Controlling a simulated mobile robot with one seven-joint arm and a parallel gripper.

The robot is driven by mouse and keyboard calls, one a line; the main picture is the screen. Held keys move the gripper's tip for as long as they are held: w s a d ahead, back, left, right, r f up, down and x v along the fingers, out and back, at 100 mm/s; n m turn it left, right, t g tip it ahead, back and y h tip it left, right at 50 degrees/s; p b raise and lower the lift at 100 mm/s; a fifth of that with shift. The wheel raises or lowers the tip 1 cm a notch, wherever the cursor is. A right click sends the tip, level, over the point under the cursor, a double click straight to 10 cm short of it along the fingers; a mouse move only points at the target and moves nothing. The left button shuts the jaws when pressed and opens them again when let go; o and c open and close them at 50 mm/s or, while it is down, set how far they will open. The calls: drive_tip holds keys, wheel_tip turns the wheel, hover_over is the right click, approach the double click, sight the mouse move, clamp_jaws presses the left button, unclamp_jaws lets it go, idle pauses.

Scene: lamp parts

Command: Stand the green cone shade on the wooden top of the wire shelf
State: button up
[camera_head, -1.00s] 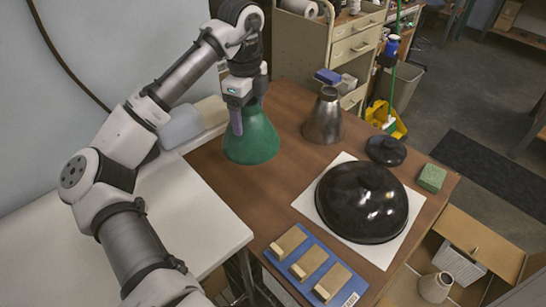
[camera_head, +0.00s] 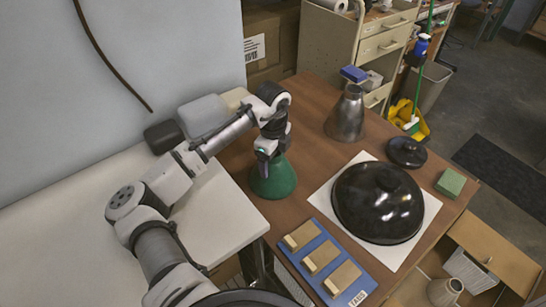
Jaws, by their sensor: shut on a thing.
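The green cone shade (camera_head: 274,180) is in the head view, narrow end up, over the left edge area of the brown wooden surface (camera_head: 310,175). My gripper (camera_head: 266,158) points down and is shut on the narrow top of the shade. The shade looks upright. I cannot tell whether its rim touches the wood or hangs just above it. Thin dark metal parts (camera_head: 262,258) show below the front left edge of the wood. I cannot tell whether they belong to the wire shelf, and no other wire shelf is clear in view.
A metal cone (camera_head: 345,117), a black dome (camera_head: 378,203) on white paper, a small black lid (camera_head: 406,152), a green sponge (camera_head: 450,183) and a blue board with wooden blocks (camera_head: 322,260) stand on the wood. A white table (camera_head: 225,212) adjoins at left.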

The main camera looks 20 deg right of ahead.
drive_tip(key=shift+f, duration=0.2)
drive_tip(key=o, duration=1.5)
drive_tip(key=shift+r, duration=0.1)
wheel_tip(320, 180, up, 12)
drive_tip(key=b, duration=0.2)
drive_tip(key=shift+b, duration=0.3)
